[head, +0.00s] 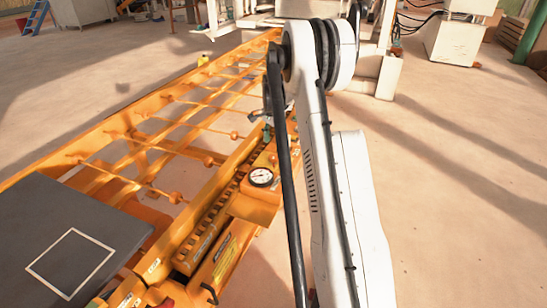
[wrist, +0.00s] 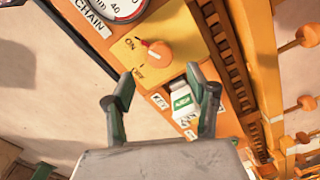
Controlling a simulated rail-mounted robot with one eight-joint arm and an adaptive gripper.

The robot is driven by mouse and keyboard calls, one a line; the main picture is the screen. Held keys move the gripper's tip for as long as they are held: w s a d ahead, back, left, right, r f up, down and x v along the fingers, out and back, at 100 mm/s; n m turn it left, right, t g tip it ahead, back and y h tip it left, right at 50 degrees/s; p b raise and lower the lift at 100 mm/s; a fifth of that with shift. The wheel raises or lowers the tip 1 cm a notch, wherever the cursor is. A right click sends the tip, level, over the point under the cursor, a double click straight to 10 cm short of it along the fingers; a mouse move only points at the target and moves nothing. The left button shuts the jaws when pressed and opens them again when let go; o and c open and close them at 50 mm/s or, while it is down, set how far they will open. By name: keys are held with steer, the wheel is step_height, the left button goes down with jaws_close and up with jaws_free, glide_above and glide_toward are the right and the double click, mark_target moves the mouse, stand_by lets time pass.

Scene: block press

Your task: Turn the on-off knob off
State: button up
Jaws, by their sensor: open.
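The on-off knob (wrist: 157,56) is a round orange knob on a yellow plate in the wrist view. Its small red and white pointer mark is at the upper left, close to the printed ON label (wrist: 130,43). The OFF label (wrist: 138,73) is printed below ON, at the knob's lower left. My gripper (wrist: 159,73) is open, with its two dark fingers apart and nothing held. The knob appears ahead of the gap between the fingertips; I see no clear contact. I cannot make out the knob in the head view.
A gauge (wrist: 122,8) marked CHAIN sits above the plate; a round gauge (head: 261,177) shows in the head view. A white and green item (wrist: 184,104) lies below the knob. The orange machine frame (head: 140,137) carries rods with beads. Open floor (head: 455,190) lies to the right.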

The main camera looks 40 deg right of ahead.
mark_target(273, 156)
step_height(273, 156, down, 7)
steer(key=shift+f+b, duration=0.1)
steer(key=shift+b, duration=0.4)
steer(key=c, duration=1.1)
steer(key=shift+c, duration=0.2)
steer(key=n+b, duration=0.1)
steer(key=n, duration=0.2)
steer(key=shift+n, duration=0.4)
steer(key=n+b, duration=0.1)
steer(key=n, duration=0.2)
steer(key=shift+n, duration=0.3)
steer(key=n+b, duration=0.1)
steer(key=n, duration=0.5)
steer(key=shift+n, duration=0.4)
